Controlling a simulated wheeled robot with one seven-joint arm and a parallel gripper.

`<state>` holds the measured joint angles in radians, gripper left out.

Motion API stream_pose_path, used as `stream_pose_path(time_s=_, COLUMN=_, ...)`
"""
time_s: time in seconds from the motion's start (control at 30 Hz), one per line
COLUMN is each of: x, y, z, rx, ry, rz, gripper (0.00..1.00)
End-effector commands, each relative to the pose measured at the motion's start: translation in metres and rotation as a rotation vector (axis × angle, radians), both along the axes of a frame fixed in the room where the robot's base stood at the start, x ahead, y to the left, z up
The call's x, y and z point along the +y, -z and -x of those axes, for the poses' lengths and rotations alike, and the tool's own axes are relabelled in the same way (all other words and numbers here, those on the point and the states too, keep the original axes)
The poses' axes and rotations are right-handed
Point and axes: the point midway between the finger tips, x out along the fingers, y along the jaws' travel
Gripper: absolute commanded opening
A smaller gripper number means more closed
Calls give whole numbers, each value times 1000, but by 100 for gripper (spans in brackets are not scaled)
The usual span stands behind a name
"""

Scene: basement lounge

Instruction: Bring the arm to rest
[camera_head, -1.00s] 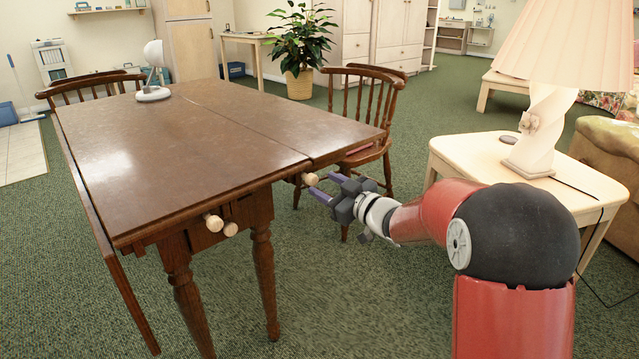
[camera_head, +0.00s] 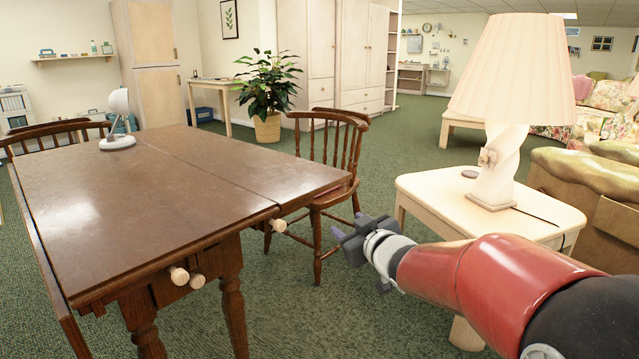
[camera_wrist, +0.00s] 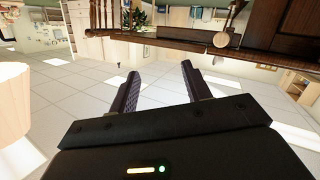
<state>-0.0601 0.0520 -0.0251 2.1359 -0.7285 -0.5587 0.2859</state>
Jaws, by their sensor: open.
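My gripper (camera_head: 338,236) is in the middle of the head view, to the right of the brown table's near corner. It is in open air, in front of the wooden chair, with nothing between its fingers. In the wrist view my gripper (camera_wrist: 158,82) shows two dark fingers spread apart and empty. My red and black arm reaches in from the lower right of the head view. The fingertips are partly hard to make out in the head view.
The brown table (camera_head: 150,200) with pale knobs (camera_head: 187,277) stands left. A wooden chair (camera_head: 325,170) is behind my gripper. A pale side table (camera_head: 450,205) with a lamp (camera_head: 510,85) stands close to my arm on the right. Green carpet (camera_head: 290,310) is open between the tables.

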Motion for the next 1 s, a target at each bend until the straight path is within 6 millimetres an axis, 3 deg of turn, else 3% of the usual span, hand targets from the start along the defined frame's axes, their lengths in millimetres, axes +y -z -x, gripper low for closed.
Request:
stream_pose_path(time_s=0.03, x=-22, y=-11, z=19, rx=39, ry=100, rz=14, gripper=48)
stream_pose_path(time_s=0.1, x=-50, y=-12, z=46, rx=125, ry=231, rz=28, gripper=48)
stream_pose_path(time_s=0.17, x=-71, y=-9, z=75, rx=210, ry=328, rz=30, gripper=48)
stream_pose_path(time_s=0.3, x=-103, y=10, z=157, rx=441, ry=496, rz=10, gripper=48)
stream_pose_path(time_s=0.5, x=-104, y=47, z=271, rx=764, ry=569, rz=-39, gripper=48)
stream_pose_path(time_s=0.6, x=-98, y=60, z=307, rx=870, ry=563, rz=-57, gripper=48)
stream_pose_path(time_s=0.73, x=-92, y=67, z=329, rx=937, ry=553, rz=-66, gripper=48)
stream_pose_path(time_s=1.0, x=-92, y=69, z=332, rx=949, ry=551, rz=-67, gripper=48)
